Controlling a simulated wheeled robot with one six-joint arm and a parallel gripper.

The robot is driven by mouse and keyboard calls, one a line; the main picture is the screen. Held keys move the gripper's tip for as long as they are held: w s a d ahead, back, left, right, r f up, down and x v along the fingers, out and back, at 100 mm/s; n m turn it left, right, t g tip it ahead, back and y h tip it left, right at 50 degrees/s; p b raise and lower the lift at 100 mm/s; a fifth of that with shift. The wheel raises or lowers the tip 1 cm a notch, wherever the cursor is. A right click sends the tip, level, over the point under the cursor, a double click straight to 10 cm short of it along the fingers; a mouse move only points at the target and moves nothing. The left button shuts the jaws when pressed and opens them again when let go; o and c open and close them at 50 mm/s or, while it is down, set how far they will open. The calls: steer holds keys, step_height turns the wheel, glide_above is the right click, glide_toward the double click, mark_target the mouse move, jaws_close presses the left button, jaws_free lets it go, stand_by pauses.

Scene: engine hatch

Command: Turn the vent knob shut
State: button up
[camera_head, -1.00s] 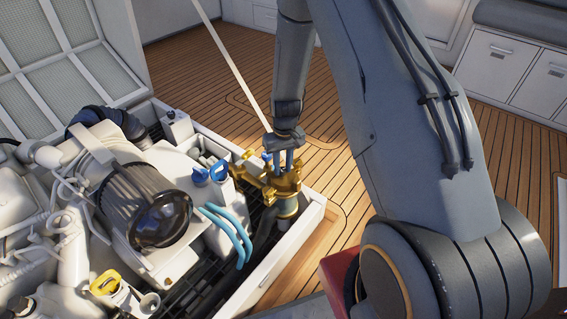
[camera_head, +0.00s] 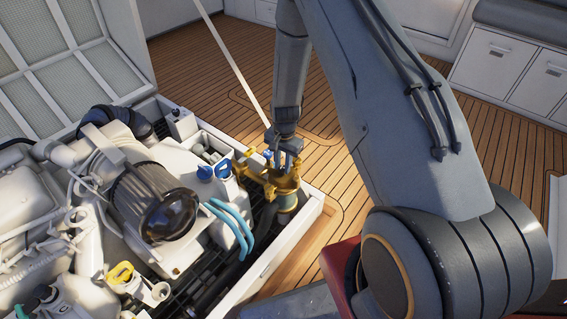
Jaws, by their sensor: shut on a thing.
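My gripper (camera_head: 283,160) points down over the brass strainer-like fitting (camera_head: 284,183) at the far right corner of the engine hatch. Its fingers are shut on a small part at the top of this fitting, which I take to be the vent knob. The fingers mostly hide that part, so its angle cannot be read. A small blue piece (camera_head: 268,154) shows just left of the fingers. The fitting has yellow-gold arms and stands on a pale cylindrical body.
A dark cylinder (camera_head: 165,210) and white engine parts fill the left. The hatch rim (camera_head: 283,246) runs along the right, with open wooden floor beyond.

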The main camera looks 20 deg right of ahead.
mark_target(283, 168)
steer(key=shift+a+m+p, duration=0.1)
steer(key=shift+m+p, duration=0.35)
steer(key=shift+m, duration=1.05)
steer(key=shift+w, duration=0.1)
steer(key=o, duration=1.1)
steer(key=shift+r, duration=0.1)
steer(key=shift+r+p, duration=0.45)
steer(key=shift+r, duration=3.35)
steer(key=shift+r, duration=0.1)
